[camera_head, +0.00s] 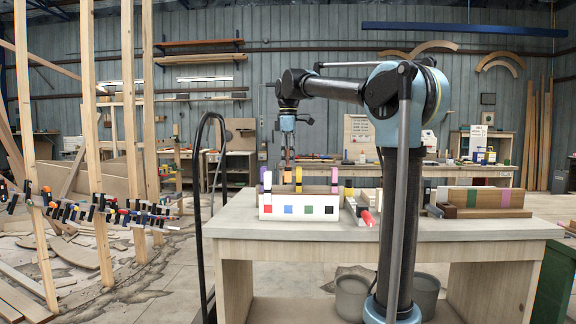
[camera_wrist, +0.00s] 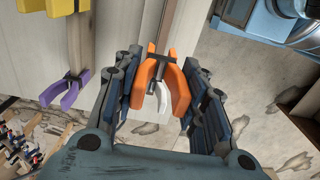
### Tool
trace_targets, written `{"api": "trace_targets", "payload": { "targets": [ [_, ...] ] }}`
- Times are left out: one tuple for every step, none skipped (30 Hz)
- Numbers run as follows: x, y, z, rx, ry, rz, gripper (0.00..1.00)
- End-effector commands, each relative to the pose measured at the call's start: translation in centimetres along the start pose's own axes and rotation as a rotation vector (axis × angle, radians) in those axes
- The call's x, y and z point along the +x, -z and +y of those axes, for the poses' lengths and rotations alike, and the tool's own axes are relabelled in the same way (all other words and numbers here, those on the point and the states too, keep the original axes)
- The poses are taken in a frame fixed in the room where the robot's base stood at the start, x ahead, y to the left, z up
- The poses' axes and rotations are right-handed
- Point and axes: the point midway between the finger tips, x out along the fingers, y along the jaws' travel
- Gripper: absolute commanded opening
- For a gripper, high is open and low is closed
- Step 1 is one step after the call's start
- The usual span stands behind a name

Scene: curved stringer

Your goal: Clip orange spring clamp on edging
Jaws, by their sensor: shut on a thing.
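The orange spring clamp (camera_wrist: 175,87) stands between the two fingers of my gripper (camera_wrist: 158,98) in the wrist view, its spread handles toward the camera. My gripper is shut on it. The clamp's far end is at a pale wooden board; I cannot tell whether its jaws still grip that board. In the head view my gripper (camera_head: 288,157) is above a white holder (camera_head: 300,206) with coloured squares. The curved edging (camera_head: 125,217) runs across upright posts at the left and carries many clamps.
A purple clamp (camera_wrist: 65,88) and a yellow one (camera_wrist: 66,6) are left of my gripper. A dark curved rail (camera_head: 200,180) stands between bench and edging. Loose boards lie on the left floor.

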Motion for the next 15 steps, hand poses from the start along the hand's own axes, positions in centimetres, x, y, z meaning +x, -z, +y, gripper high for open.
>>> {"api": "trace_targets", "payload": {
  "targets": [
    [0.72, -0.06, -0.03, 0.0, -0.001, 0.0, 0.06],
    [1.04, -0.09, -0.04, 0.0, -0.002, 0.0, 0.06],
    [1.33, -0.11, -0.06, 0.0, -0.003, 0.0, 0.06],
    [1.42, -0.12, -0.06, 0.0, -0.003, 0.0, 0.06],
    [1.43, -0.12, -0.06, 0.0, -0.004, 0.0, 0.06],
    [1.39, -0.12, -0.05, 0.0, -0.004, 0.0, 0.06],
    [1.38, -0.11, -0.05, 0.0, -0.004, 0.0, 0.06],
    [1.38, -0.11, -0.04, 0.0, -0.004, 0.0, 0.06],
    [1.38, -0.11, -0.04, 0.0, -0.004, 0.0, 0.06],
    [1.37, -0.11, -0.04, 0.0, -0.003, 0.0, 0.06],
    [1.37, -0.12, -0.03, 0.0, -0.002, 0.0, 0.06],
    [1.41, -0.12, -0.03, 0.0, -0.002, 0.0, 0.06],
    [1.47, -0.11, -0.03, 0.0, -0.002, 0.0, 0.06],
    [1.54, -0.11, -0.03, 0.0, -0.002, 0.0, 0.06],
    [1.67, -0.11, -0.03, 0.0, -0.002, 0.0, 0.06]
  ]
}}
